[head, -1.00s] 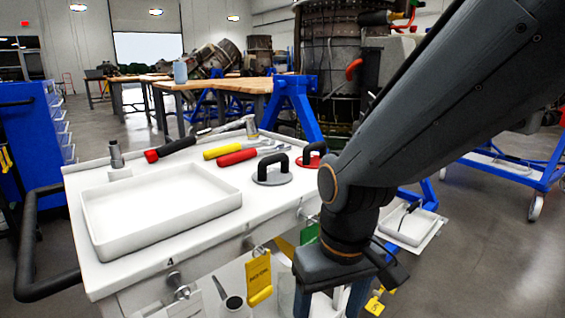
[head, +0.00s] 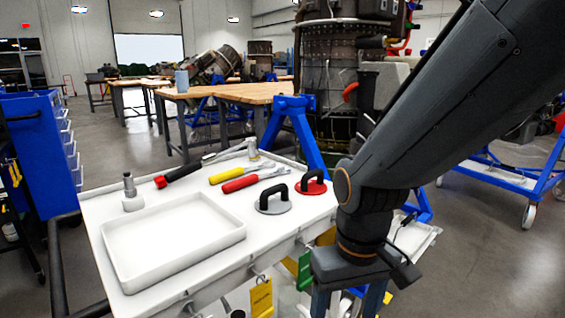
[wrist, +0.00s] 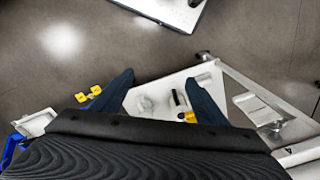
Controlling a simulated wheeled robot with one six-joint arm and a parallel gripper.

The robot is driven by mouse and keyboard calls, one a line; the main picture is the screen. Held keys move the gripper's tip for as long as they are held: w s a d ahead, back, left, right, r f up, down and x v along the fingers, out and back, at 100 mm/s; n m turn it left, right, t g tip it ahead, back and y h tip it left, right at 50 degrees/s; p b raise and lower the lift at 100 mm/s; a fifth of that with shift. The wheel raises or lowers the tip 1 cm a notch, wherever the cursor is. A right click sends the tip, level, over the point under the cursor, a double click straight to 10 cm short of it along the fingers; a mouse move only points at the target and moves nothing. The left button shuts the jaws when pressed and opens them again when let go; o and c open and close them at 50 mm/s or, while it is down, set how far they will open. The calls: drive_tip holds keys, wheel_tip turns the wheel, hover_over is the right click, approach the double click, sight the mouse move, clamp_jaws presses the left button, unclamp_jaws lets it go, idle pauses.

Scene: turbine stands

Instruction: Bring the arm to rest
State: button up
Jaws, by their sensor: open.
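My gripper (head: 346,300) hangs down at the lower right of the head view, in front of the cart's right end. Its two dark blue fingers are at the bottom edge, spread apart with nothing seen between them. In the wrist view my gripper (wrist: 160,98) also shows open, its fingers wide apart. Beyond the fingers lie a white surface with small items and the grey floor. My arm runs from the upper right of the head view down to the wrist.
A blue stand (head: 297,130) is behind; a blue tool cabinet (head: 38,135) is left.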

drive_tip(key=s+d+r+m+p, duration=0.1)
drive_tip(key=d+r+m+p, duration=0.1)
drive_tip(key=d+r+p, duration=0.6)
drive_tip(key=shift+s+d+r+m+p, duration=0.35)
drive_tip(key=shift+r+p, duration=0.85)
drive_tip(key=shift+p, duration=1.15)
